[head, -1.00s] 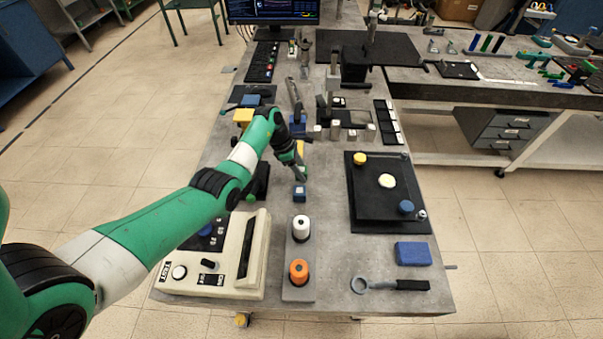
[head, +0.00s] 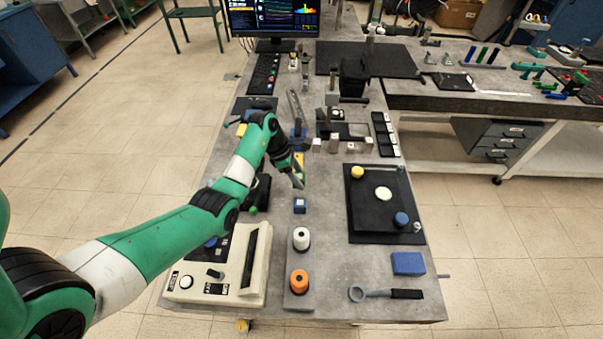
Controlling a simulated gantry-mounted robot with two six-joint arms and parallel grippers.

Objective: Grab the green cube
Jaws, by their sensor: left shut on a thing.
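I cannot see a distinct green cube lying on the bench; the fingers and wrist hide part of that area. A yellow piece (head: 301,160) shows partly behind the gripper. My right gripper is not in view.
A cream control box (head: 253,262) is at left. A black plate (head: 370,227), a blue block (head: 408,263) and a ring-ended tool (head: 386,294) are at right. Bare bench lies between.

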